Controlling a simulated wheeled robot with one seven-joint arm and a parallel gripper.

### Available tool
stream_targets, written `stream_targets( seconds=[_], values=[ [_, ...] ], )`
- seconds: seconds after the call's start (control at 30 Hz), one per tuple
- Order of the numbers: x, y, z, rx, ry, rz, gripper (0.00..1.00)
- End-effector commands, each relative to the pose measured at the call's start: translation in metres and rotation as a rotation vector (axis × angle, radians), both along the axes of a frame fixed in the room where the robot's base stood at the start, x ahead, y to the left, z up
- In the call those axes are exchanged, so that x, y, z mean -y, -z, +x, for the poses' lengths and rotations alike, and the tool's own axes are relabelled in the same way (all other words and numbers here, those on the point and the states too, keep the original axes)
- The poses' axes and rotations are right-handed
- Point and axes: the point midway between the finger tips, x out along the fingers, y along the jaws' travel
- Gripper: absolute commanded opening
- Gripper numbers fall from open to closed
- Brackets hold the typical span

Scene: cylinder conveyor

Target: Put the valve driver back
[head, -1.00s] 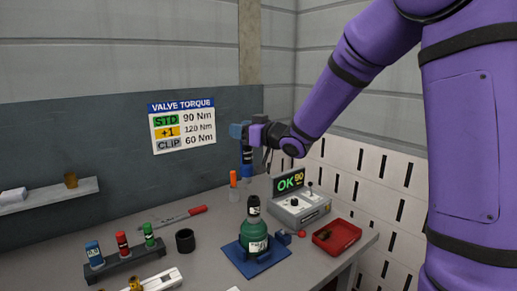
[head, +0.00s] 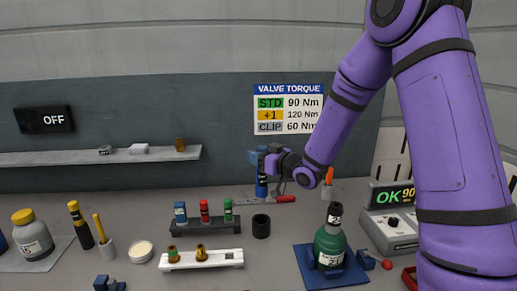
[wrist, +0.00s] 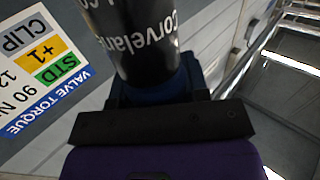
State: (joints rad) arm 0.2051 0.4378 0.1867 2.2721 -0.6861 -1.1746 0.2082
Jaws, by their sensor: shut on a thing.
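My gripper (head: 272,163) is shut on the valve driver (head: 261,182), a blue and black upright tool, and holds it in front of the back wall. In the wrist view the driver's black body (wrist: 146,40) with white lettering fills the top middle, above the dark gripper part (wrist: 165,125). The fingertips are hard to make out. An empty-looking black ring holder (head: 261,227) stands on the bench below the driver, nearer the camera. A green cylinder (head: 330,244) with a black top stands on a blue base (head: 305,265) to the right.
A rack (head: 205,227) with blue, red and green pieces stands left of the ring holder. A white tray (head: 212,260) with brass fittings lies in front. A control box (head: 390,229) with an OK display stands right. A shelf (head: 100,157) runs along the wall.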

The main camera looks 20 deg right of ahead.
Motion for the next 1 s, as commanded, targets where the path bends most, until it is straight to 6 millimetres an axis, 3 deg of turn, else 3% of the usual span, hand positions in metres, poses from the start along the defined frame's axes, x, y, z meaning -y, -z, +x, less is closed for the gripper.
stream_targets(
  seconds=[0.7, 1.0],
  values=[
    [0.000, 0.052, 0.000, 0.001, 0.001, 0.002, 0.00],
    [0.000, 0.063, 0.000, 0.002, 0.000, 0.001, 0.00]
  ],
)
